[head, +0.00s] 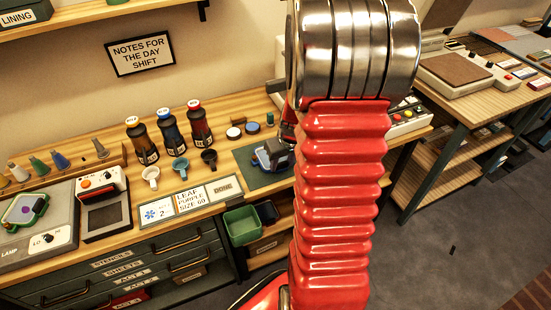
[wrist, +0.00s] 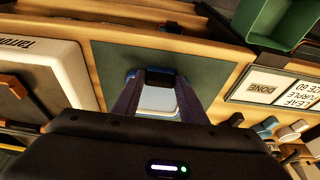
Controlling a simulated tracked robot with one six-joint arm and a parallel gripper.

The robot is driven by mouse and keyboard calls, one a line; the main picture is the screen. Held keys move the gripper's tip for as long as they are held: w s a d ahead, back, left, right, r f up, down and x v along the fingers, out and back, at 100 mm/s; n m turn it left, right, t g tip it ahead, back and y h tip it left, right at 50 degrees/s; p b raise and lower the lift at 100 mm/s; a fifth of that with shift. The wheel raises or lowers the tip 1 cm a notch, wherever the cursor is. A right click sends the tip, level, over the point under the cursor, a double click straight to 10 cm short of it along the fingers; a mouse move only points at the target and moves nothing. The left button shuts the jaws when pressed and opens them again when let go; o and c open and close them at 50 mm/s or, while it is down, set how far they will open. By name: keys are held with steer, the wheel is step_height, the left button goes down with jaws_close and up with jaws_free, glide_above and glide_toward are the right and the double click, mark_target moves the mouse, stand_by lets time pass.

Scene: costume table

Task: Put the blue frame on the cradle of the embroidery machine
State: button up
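The blue frame (head: 261,160) is at the dark green mat (head: 256,178) on the bench, with a pale panel inside it. In the wrist view the blue frame (wrist: 158,100) shows between my fingers, with a dark block at its far edge. My gripper (wrist: 160,78) has its fingertips on either side of that block; I cannot tell whether they press on it. In the head view my arm hides most of the gripper. The embroidery machine seems to be the pale machine with coloured buttons (head: 408,121), mostly behind my arm. Its cradle is hidden.
Left of the mat stand a sign board (head: 190,201), several cups and dark bottles (head: 172,131). A green frame (head: 24,210) lies on the lamp box at far left. A green bin (head: 242,223) hangs below the bench front. Another bench (head: 470,110) stands right, across a floor gap.

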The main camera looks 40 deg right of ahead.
steer(key=c, duration=0.5)
steer(key=shift+r, duration=2.5)
steer(key=shift+a, duration=0.1)
